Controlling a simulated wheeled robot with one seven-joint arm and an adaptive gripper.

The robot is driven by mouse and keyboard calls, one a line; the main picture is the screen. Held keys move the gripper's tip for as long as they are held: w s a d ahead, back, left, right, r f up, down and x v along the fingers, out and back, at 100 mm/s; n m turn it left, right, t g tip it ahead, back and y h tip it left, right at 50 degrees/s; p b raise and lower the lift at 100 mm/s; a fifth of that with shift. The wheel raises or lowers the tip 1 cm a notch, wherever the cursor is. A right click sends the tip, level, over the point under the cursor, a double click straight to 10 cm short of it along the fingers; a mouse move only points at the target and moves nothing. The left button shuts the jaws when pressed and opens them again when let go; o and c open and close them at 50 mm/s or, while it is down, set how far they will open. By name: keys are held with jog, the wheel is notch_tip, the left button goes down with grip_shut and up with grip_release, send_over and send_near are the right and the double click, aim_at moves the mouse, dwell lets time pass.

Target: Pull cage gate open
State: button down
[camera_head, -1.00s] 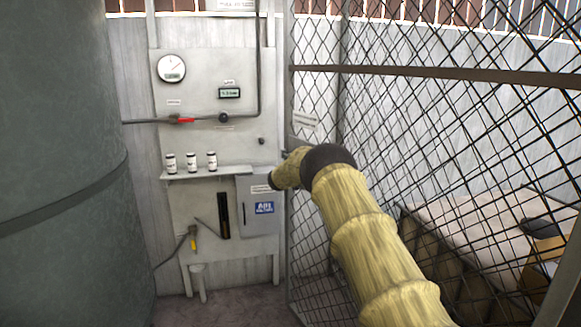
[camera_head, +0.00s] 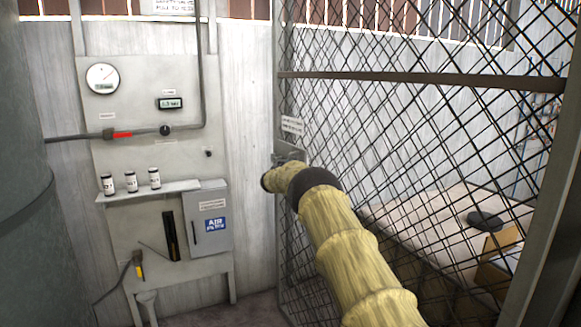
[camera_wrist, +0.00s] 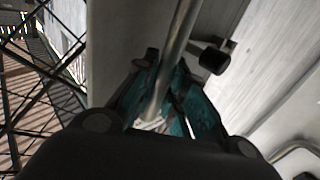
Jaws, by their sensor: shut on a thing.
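The cage gate (camera_head: 400,78) is a dark wire mesh panel with a brown crossbar, filling the right half of the head view. My gripper (camera_head: 284,160) is at the gate's left edge, at the end of my yellow sleeved arm; its fingers are mostly hidden there. In the wrist view my gripper (camera_wrist: 165,95) has teal-lined fingers closed on both sides of a metal bar handle (camera_wrist: 176,48). The handle runs beside a pale flat gate post (camera_wrist: 110,45). A dark round-ended knob (camera_wrist: 213,60) sits right of the handle.
A wall panel (camera_head: 105,235) with a gauge, small jars on a shelf and an air filter box stands left of the gate. A large grey tank (camera_head: 25,190) is at the far left. Behind the mesh are a pale platform (camera_head: 440,205) and a box (camera_head: 500,265).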

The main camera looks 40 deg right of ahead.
jog(key=shift+f, duration=0.15)
jog(key=c, duration=1.5)
grip_release()
jog(key=shift+o, duration=0.2)
jog(key=shift+a, duration=0.1)
jog(key=shift+s+a, duration=0.1)
jog(key=v, duration=1.1)
jog(key=shift+s+a, duration=0.15)
jog(key=shift+a, duration=0.1)
